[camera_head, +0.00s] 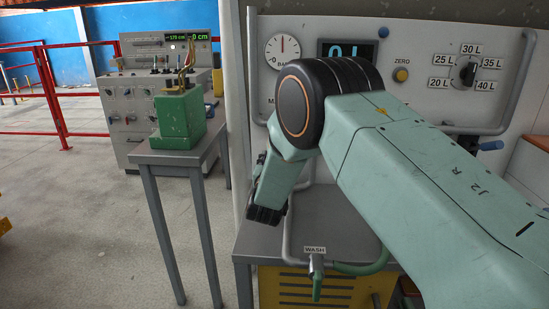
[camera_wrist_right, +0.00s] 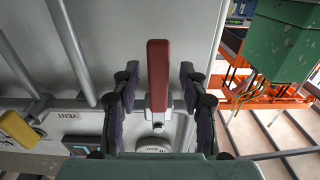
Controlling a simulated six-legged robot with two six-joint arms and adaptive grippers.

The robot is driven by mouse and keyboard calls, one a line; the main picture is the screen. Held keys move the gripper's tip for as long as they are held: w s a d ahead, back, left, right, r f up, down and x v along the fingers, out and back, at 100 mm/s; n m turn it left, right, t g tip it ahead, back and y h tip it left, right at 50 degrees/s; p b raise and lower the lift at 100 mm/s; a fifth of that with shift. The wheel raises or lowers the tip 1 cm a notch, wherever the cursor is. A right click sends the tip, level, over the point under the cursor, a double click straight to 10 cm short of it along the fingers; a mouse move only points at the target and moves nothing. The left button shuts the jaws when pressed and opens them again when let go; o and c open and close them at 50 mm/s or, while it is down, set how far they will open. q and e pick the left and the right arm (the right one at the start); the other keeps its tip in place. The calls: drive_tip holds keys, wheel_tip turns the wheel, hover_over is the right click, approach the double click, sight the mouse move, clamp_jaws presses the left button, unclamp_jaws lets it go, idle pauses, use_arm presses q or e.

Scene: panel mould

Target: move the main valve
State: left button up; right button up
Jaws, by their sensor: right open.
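In the right wrist view a red lever (camera_wrist_right: 158,70) stands out from a grey metal fitting on a pale panel; it looks like the main valve's handle, though the round label plate (camera_wrist_right: 155,148) below it is too small to read surely. My right gripper (camera_wrist_right: 159,78) is open, with one dark finger on each side of the lever and a visible gap on both sides. In the head view my right arm (camera_head: 390,130) covers this part of the panel, and the lever is hidden there. My left gripper is not in view.
A yellow handle (camera_wrist_right: 18,130) marked VENT lies left of my right gripper, near grey pipes (camera_wrist_right: 75,50). In the head view a gauge (camera_head: 283,48), a litre dial (camera_head: 467,71) and a WASH tap (camera_head: 316,266) surround my arm. A green block (camera_head: 181,120) stands on a side table.

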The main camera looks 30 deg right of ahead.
drive_tip(key=v, duration=0.7)
drive_tip(key=shift+d, duration=0.1)
idle(0.4)
drive_tip(key=x, duration=0.8)
idle(0.4)
